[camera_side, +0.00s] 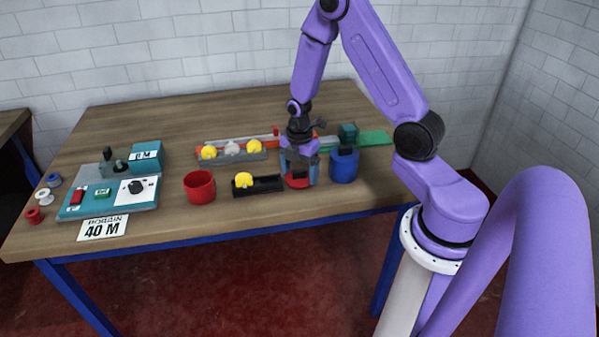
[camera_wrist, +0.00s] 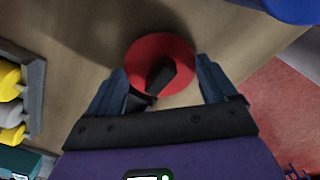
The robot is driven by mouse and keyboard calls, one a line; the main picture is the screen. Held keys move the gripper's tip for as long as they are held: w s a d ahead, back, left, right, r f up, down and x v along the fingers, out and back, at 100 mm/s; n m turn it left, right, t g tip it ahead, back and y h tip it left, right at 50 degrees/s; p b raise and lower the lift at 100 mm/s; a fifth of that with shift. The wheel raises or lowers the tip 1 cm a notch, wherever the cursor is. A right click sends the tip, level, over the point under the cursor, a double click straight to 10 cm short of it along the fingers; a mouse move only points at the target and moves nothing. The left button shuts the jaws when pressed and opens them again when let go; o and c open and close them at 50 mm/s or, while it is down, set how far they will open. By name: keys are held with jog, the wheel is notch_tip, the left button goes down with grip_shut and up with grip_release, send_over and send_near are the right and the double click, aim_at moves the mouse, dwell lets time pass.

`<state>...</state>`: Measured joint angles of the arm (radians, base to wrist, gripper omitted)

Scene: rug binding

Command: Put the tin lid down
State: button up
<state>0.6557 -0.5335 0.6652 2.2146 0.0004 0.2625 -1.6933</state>
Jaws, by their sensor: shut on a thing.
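The tin lid (camera_side: 298,181) is a red disc with a black grip on top. It is low over the table's front part, between the black tray and the blue tin; I cannot tell whether it touches the wood. My gripper (camera_side: 298,168) points down and is shut on the lid's black grip. In the wrist view the red lid (camera_wrist: 178,48) shows between and beyond my fingers, which hide part of its near side. The red tin (camera_side: 199,187) stands open, without a lid, to the left of the black tray.
The blue tin (camera_side: 343,168) with a black knob stands close on the right. The black tray (camera_side: 268,187) holding a yellow spool is close on the left. A grey rack (camera_side: 258,156) of spools lies behind. A teal machine (camera_side: 112,195) and a sign (camera_side: 102,228) are far left.

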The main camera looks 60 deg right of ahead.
aim_at(299, 170)
jog(key=shift+f, duration=0.35)
jog(key=shift+f, duration=0.15)
jog(key=o, duration=0.8)
notch_tip(299, 170, up, 12)
jog(key=s+a+r+m, duration=0.1)
jog(key=s+a+r, duration=0.2)
jog(key=s+a, duration=0.3)
jog(key=s+a+r+m, duration=0.2)
jog(key=s+a, duration=0.1)
jog(key=a, duration=0.5)
jog(key=s+a+r, duration=0.1)
jog(key=s, duration=0.4)
jog(key=s+a+r+m, duration=0.1)
jog(key=s, duration=0.3)
jog(key=s+a+r+m, duration=0.1)
jog(key=s, duration=0.4)
jog(key=shift+s, duration=0.35)
